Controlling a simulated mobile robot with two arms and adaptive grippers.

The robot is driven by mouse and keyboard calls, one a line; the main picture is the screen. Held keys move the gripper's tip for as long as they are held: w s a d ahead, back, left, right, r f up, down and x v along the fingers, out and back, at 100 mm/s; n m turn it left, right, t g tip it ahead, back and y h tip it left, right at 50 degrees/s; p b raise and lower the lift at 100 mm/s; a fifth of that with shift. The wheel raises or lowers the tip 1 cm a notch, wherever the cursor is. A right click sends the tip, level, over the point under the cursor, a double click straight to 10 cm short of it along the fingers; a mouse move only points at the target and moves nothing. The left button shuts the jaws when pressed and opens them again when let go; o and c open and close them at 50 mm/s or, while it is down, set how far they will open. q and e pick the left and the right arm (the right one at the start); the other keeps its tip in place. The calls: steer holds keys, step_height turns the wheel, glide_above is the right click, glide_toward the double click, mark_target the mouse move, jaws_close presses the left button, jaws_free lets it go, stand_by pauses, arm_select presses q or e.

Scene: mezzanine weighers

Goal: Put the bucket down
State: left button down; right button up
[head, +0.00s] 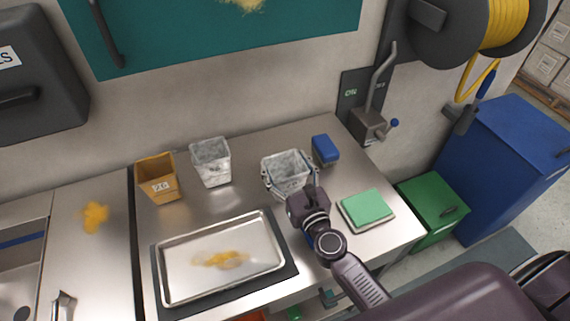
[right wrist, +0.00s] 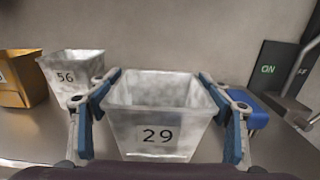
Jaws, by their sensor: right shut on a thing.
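A grey-white marbled bucket (head: 287,172) is at the right part of the steel counter (head: 240,195). In the right wrist view the bucket (right wrist: 158,118) carries a label reading 29, stands upright and looks empty. My right gripper (head: 291,184) reaches in from the front right, with one blue-padded finger on each side of the bucket; the fingers also show in the right wrist view (right wrist: 160,88). It is shut on the bucket. I cannot tell whether the bucket's base touches the counter. My left gripper is not in view.
Left of the bucket are a marbled bucket (right wrist: 72,76) labelled 56 and an orange bucket (head: 158,178). A blue block (head: 325,150) is behind right, a green pad (head: 366,209) to the right. A metal tray (head: 176,292) with yellow residue lies in front left.

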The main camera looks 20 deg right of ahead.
steer(key=o, duration=2.1)
